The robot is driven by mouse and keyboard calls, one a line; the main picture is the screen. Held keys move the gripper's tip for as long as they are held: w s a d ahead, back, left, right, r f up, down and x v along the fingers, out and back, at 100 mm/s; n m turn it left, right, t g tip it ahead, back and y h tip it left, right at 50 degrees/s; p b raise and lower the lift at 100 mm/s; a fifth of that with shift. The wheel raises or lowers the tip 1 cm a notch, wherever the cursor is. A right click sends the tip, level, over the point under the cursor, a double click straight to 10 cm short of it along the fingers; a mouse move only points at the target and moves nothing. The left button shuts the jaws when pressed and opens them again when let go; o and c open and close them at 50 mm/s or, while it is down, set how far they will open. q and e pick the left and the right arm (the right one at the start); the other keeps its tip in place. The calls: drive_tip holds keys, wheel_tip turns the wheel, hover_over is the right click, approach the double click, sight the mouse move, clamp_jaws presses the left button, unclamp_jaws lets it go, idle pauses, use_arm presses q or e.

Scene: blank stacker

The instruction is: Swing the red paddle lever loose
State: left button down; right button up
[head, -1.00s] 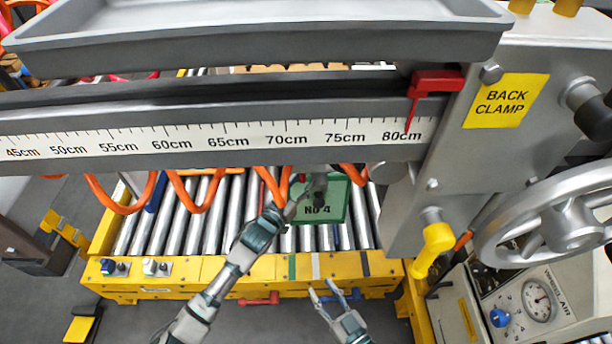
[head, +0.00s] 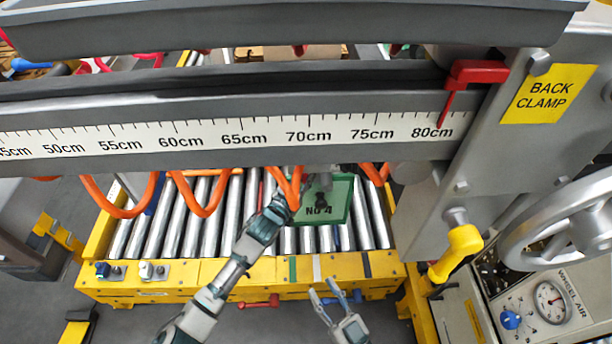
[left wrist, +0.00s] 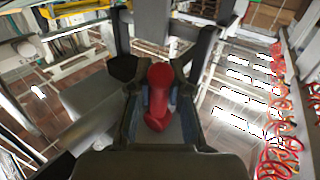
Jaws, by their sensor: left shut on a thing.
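In the left wrist view, a red paddle lever (left wrist: 158,88) with a rounded top stands between the fingers of my left gripper (left wrist: 157,108), which is shut on it. In the head view, my left arm reaches up over the rollers, and its gripper is largely hidden by the grey measuring beam and an orange hose. The lever cannot be made out clearly there. My right gripper (head: 336,299) is open and empty, low in front of the yellow roller frame.
The grey beam with its centimetre scale (head: 245,138) crosses above the rollers. Orange coiled hoses (head: 205,209) hang below it. A green plate marked NO 4 (head: 335,212) lies on the rollers. A yellow handle (head: 460,248) and a handwheel (head: 570,222) are at right.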

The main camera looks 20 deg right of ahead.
use_arm(q)
drive_tip(key=shift+a, duration=0.1)
use_arm(e)
drive_tip(key=shift+s, duration=0.1)
drive_tip(key=shift+d, duration=0.1)
use_arm(q)
drive_tip(key=shift+a+r+p, duration=0.1)
drive_tip(key=shift+p, duration=0.25)
drive_tip(key=m+y+p, duration=0.1)
drive_tip(key=p, duration=0.1)
drive_tip(key=a+m+g+y+p, duration=0.1)
drive_tip(key=m+p, duration=0.1)
drive_tip(key=a+m+y+p, duration=0.1)
drive_tip(key=m+p, duration=0.1)
drive_tip(key=shift+w+a+r+g+y, duration=0.2)
drive_tip(key=shift+w+r+g+y, duration=0.1)
drive_tip(key=shift+r+y, duration=0.1)
use_arm(e)
drive_tip(key=s+d+f+g+h, duration=0.3)
drive_tip(key=s+f+g, duration=0.6)
drive_tip(key=f+g, duration=0.4)
drive_tip(key=shift+d+f, duration=0.4)
drive_tip(key=shift+d, duration=0.2)
use_arm(q)
drive_tip(key=c, duration=1.1)
unclamp_jaws()
drive_tip(key=shift+s+r, duration=0.1)
